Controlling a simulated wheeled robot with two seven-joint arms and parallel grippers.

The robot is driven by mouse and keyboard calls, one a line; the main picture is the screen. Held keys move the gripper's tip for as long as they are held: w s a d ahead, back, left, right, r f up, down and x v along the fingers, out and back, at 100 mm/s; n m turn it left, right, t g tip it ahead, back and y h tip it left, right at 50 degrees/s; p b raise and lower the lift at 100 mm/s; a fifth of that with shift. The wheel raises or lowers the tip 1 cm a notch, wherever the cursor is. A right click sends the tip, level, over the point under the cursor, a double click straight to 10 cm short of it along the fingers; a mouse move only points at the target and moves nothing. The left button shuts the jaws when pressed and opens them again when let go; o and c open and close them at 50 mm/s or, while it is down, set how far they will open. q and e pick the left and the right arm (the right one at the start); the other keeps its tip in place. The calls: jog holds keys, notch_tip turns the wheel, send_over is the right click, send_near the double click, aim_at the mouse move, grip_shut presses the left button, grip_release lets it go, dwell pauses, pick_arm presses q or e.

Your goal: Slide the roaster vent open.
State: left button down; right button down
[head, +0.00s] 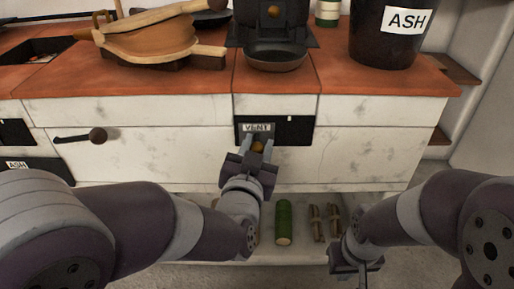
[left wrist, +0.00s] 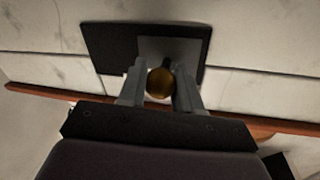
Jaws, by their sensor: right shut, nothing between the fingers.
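The roaster vent is a dark rectangular panel (head: 294,130) in the pale cabinet front below the counter. A grey slide plate labelled VENT (head: 257,127) sits at its left in the head view, with the dark part to its right. A small brass knob (head: 258,147) stands out from the plate; it also shows in the left wrist view (left wrist: 160,84). My left gripper (head: 257,149) has a finger on each side of the knob, apparently touching it. My right gripper (head: 355,262) is shut and empty, low at the right, away from the vent.
Above the vent, a dark pan (head: 275,58) stands on the orange counter (head: 160,82). Bellows (head: 150,38) lie to the left and an ASH bucket (head: 385,45) stands to the right. A drawer handle (head: 97,135) sticks out at left. A low shelf holds a green cylinder (head: 284,220).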

pick_arm(q)
jog(key=shift+d+r, duration=0.1)
jog(key=shift+d, duration=0.25)
jog(key=d+p, duration=0.3)
jog(key=d, duration=0.2)
jog(key=shift+d, duration=0.3)
jog(key=c, duration=1.1)
grip_release()
jog(key=o, duration=0.3)
jog(key=shift+d, duration=0.15)
